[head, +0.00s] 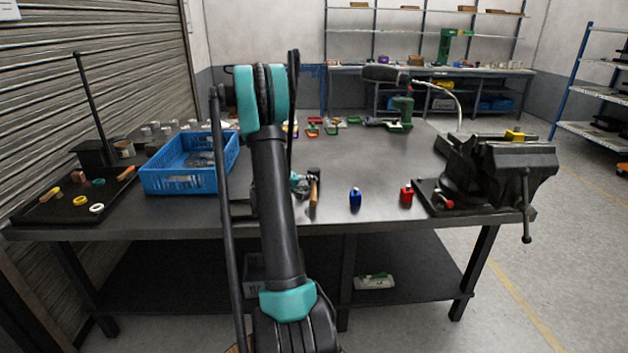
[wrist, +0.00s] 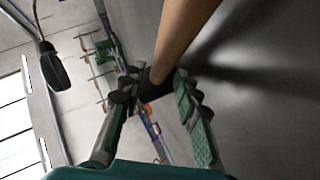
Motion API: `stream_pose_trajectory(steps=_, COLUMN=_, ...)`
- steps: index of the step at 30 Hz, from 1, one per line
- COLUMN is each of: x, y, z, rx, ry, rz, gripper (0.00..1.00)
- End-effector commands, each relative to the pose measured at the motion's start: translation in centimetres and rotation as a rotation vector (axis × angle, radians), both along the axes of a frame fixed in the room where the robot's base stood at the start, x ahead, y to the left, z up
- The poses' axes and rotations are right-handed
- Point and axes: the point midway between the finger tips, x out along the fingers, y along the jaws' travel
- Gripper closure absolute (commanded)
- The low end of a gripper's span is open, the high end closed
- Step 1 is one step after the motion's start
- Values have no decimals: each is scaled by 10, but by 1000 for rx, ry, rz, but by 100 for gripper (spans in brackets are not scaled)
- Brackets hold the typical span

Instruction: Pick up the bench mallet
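The bench mallet (head: 314,194) lies near the front edge of the bench, its wooden handle towards me and its dark head farther back. In the wrist view its handle (wrist: 184,38) runs from the top edge down to the dark head (wrist: 155,87), which shows between the fingers. My gripper (wrist: 156,80) is open, with its fingers spread on either side of the mallet. Whether either finger touches it, I cannot tell. In the head view, part of my gripper (head: 299,184) shows just left of the mallet; my arm hides the rest.
A blue bottle (head: 355,198) and a red bottle (head: 406,193) stand right of the mallet. A large vise (head: 494,170) is at the bench's right end. A blue crate (head: 185,180) and a dark tray (head: 62,210) are on the left. Several small tools lie at the back.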

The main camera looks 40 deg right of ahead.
Motion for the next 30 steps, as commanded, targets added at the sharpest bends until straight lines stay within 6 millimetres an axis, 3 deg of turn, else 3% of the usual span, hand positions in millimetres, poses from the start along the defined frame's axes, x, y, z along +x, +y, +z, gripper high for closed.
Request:
stream_pose_trajectory(steps=3, x=3, y=-13, z=-6, rx=1, ry=-1, rz=-2, gripper=68)
stream_pose_trajectory(steps=10, x=3, y=-15, z=-6, rx=0, ry=0, rz=0, gripper=68)
stream_pose_trajectory(steps=18, x=3, y=-15, z=-6, rx=0, ry=0, rz=0, gripper=100)
stream_pose_trajectory(steps=30, x=3, y=-15, z=-6, rx=-1, ry=-1, rz=0, gripper=100)
